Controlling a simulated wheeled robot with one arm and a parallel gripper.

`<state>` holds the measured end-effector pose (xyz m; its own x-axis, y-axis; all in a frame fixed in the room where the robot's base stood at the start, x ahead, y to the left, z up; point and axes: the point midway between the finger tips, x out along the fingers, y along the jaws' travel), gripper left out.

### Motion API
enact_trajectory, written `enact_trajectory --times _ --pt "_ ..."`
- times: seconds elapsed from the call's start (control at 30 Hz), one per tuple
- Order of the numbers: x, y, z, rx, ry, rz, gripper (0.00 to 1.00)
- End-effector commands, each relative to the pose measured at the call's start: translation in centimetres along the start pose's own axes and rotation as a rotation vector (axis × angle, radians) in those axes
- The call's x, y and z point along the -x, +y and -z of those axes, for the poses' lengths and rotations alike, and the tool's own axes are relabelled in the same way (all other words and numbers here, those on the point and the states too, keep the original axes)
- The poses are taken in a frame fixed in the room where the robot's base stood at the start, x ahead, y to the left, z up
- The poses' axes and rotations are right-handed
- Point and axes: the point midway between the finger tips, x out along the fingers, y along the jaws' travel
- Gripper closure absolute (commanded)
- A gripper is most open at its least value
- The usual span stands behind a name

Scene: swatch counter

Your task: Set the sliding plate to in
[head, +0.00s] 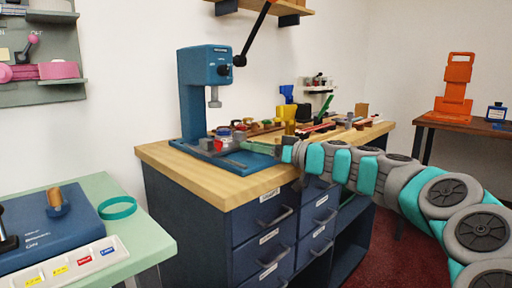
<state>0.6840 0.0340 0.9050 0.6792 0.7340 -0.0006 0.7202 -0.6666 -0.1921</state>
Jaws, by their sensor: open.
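A blue bench press (193,97) stands upright on the wooden counter, with a short grey ram above its base. A flat blue plate (225,160) lies at its foot; I cannot tell for certain whether this is the sliding plate, or whether it is in or out. A small red piece (221,144) is by the plate. My gripper (254,147) is open, low over the counter, just right of the plate and pointing left toward it. Its fingertips are small in view, and I cannot tell whether they touch anything.
A green table (152,236) at front left bears a blue box (48,228) with a wooden knob (57,200). An orange stand (455,92) is at far right.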

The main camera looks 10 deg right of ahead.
Motion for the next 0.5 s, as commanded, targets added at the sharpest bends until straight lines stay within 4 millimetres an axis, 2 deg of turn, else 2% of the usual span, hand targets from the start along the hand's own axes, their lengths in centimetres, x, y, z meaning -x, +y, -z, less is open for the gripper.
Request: enact_trajectory --times 0.17,0.5 --pt "1.4 0.1 0.0 0.001 0.003 -0.002 0.39" --pt "6.6 0.1 -0.1 0.0 0.001 -0.001 0.39"
